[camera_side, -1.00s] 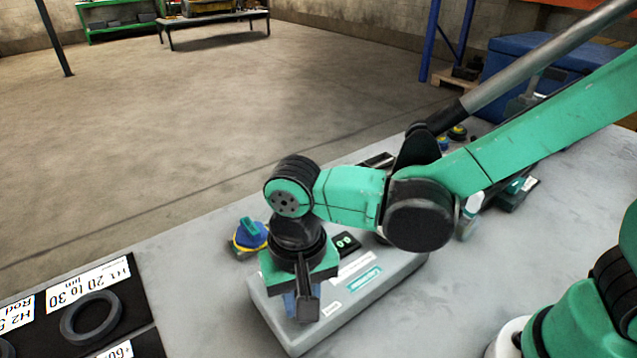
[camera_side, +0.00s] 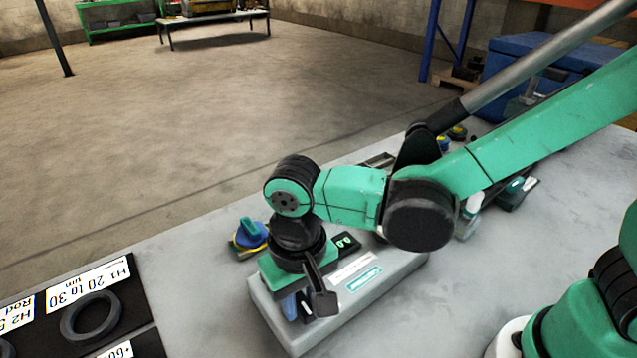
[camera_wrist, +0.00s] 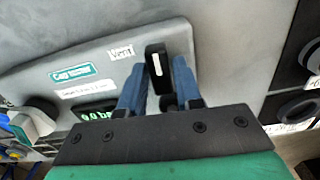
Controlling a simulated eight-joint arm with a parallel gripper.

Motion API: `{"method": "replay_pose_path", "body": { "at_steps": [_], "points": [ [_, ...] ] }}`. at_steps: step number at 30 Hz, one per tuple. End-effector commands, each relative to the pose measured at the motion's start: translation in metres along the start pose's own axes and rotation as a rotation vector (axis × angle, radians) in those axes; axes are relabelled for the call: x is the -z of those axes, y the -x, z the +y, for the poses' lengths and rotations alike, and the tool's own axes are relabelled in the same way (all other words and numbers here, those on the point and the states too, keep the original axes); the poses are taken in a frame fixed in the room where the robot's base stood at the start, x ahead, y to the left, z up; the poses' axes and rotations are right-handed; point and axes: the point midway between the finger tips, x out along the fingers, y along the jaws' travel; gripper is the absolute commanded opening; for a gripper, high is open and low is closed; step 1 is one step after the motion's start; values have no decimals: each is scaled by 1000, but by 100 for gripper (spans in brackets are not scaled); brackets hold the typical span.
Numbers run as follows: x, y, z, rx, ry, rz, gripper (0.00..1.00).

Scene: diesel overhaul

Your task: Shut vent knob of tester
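The tester is a light grey box (camera_side: 335,325) on the bench. It also fills the upper left of the wrist view (camera_wrist: 75,55). Its vent knob (camera_wrist: 157,66) is a black bar with a white line, beside a "Vent" label (camera_wrist: 121,52). My gripper (camera_wrist: 160,75) points down over the near left end of the tester, seen in the side view (camera_side: 294,306). The knob is hidden in the side view.
The tester's display (camera_wrist: 97,116) is lit green and appears to read 0.0. A blue and yellow part (camera_side: 250,236) stands just behind the tester. Black trays with a ring (camera_side: 90,318) lie at left. Bare bench lies between tray and tester.

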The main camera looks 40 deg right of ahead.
Motion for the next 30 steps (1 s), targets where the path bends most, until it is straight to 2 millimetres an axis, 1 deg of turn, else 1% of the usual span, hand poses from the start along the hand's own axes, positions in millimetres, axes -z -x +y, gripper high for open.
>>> {"method": "replay_pose_path", "body": {
  "at_steps": [1, 2, 3, 10, 13, 24, 27, 30],
  "points": [
    [0, 0, 0, 0, 0, 0, 43],
    [0, 0, 0, 0, 0, 1, 51],
    [0, 0, 0, 0, -1, 1, 55],
    [0, 0, 0, 0, -1, 1, 55],
    [0, 4, 0, 0, -1, 1, 55],
    [0, 48, 0, 0, -1, 1, 55],
    [0, 54, 0, 0, -1, 1, 55],
    [0, 55, 0, 0, -1, 1, 55]
  ]
}}
